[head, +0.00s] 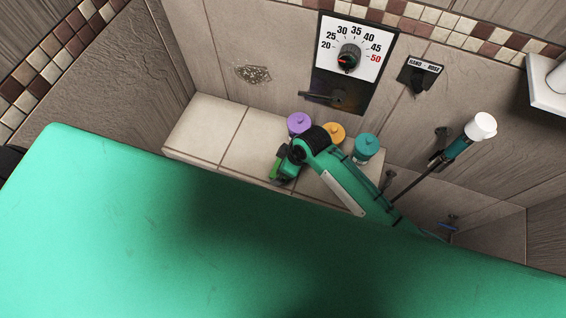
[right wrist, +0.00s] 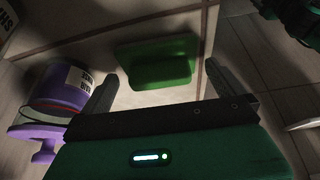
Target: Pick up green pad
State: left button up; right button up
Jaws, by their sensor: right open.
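The green pad (right wrist: 160,62) is a small flat green block on the pale tiled bench in the right wrist view. In the head view the pad (head: 275,170) shows partly, beside my right gripper near the bench's front edge. My right gripper (right wrist: 158,74) is open, its two dark fingers apart on either side of the pad in the picture. Nothing is held between them. Whether the fingertips reach down to the pad's level I cannot tell. In the head view my right gripper (head: 282,164) is mostly hidden by its wrist. My left gripper is not in view.
A purple jar (head: 299,122), an orange jar (head: 334,132) and a teal jar (head: 366,146) stand on the bench (head: 205,125) behind my right arm. The purple jar (right wrist: 62,84) is close to one finger in the wrist view. The bench's left part is clear.

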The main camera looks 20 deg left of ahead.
jog(key=shift+a+f, duration=0.1)
jog(key=shift+f, duration=0.1)
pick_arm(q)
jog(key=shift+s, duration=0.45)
pick_arm(e)
jog(key=shift+c, duration=0.4)
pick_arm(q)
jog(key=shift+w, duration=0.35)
pick_arm(e)
jog(key=c, duration=0.8)
jog(key=shift+c, duration=0.2)
pick_arm(q)
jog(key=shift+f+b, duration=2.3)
jog(key=shift+b, duration=0.05)
pick_arm(e)
notch_tip(320, 180, up, 20)
